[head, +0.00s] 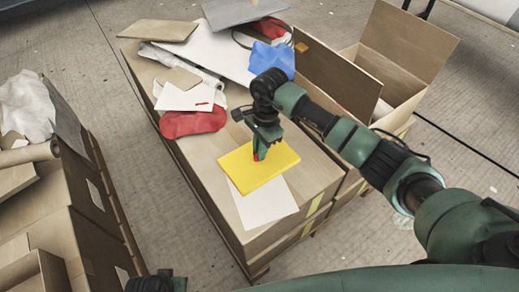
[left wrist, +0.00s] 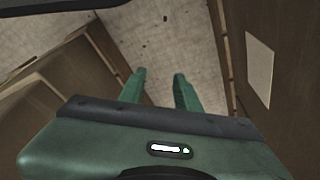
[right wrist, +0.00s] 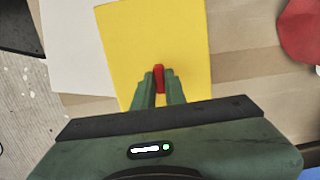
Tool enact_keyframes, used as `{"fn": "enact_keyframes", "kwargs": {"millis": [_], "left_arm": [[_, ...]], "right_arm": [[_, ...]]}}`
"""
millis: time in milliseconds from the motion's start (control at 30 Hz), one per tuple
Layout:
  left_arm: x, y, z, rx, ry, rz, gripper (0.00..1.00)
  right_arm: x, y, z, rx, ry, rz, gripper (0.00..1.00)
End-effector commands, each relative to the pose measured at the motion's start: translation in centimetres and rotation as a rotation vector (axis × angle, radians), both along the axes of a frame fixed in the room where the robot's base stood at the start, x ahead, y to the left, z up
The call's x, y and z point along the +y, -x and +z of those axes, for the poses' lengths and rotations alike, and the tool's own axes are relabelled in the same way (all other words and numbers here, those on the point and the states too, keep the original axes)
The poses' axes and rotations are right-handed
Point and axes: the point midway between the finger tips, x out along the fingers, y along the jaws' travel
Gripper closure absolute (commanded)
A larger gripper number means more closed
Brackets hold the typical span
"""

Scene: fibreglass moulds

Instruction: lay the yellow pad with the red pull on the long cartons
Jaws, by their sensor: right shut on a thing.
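The yellow pad (head: 245,168) lies flat over the long cartons (head: 215,205), partly over a white sheet, in the head view. It fills the upper middle of the right wrist view (right wrist: 155,40). Its red pull (right wrist: 158,78) stands between the fingertips of my right gripper (right wrist: 158,82), which is shut on it. In the head view my right gripper (head: 260,153) points down onto the pad. Whether the pad touches the surface below, I cannot tell. My left gripper (left wrist: 158,80) is open and empty above a gap between cartons and the floor.
A white sheet (head: 262,203) lies by the pad. Red cloth (head: 195,122), a blue cloth (head: 272,58), papers and boards cover the far part of the cartons. An open carton (head: 405,60) stands at right. Another loaded stack (head: 60,215) stands at left across a floor gap.

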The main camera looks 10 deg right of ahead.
Motion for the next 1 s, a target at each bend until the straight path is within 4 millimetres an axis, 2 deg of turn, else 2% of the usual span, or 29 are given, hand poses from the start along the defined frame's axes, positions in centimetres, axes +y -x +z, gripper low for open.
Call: {"fn": "enact_keyframes", "kwargs": {"millis": [100,133,200,600,667,1000], "left_arm": [[-0.1,-0.2,0.4,-0.005,0.001,0.000,0.67],[-0.1,-0.3,0.6,-0.006,0.001,0.000,0.67],[-0.1,-0.3,0.7,-0.006,0.001,0.000,0.67],[0.0,-0.3,0.8,-0.009,0.002,0.001,0.67],[0.1,0.1,-0.2,0.001,-0.001,0.001,0.67],[0.2,0.9,-2.7,0.015,-0.002,-0.002,0.67]], "right_arm": [[0.0,0.0,-0.1,-0.001,0.000,0.000,1.00],[0.0,0.0,-0.1,0.000,0.000,0.000,0.83],[0.0,0.0,-0.1,0.000,0.000,0.000,0.66],[0.0,0.0,0.1,0.000,0.000,0.000,0.66],[0.0,0.0,0.4,0.000,-0.001,0.000,0.66],[-0.9,-0.5,7.8,-0.005,0.001,0.001,0.66]]}}
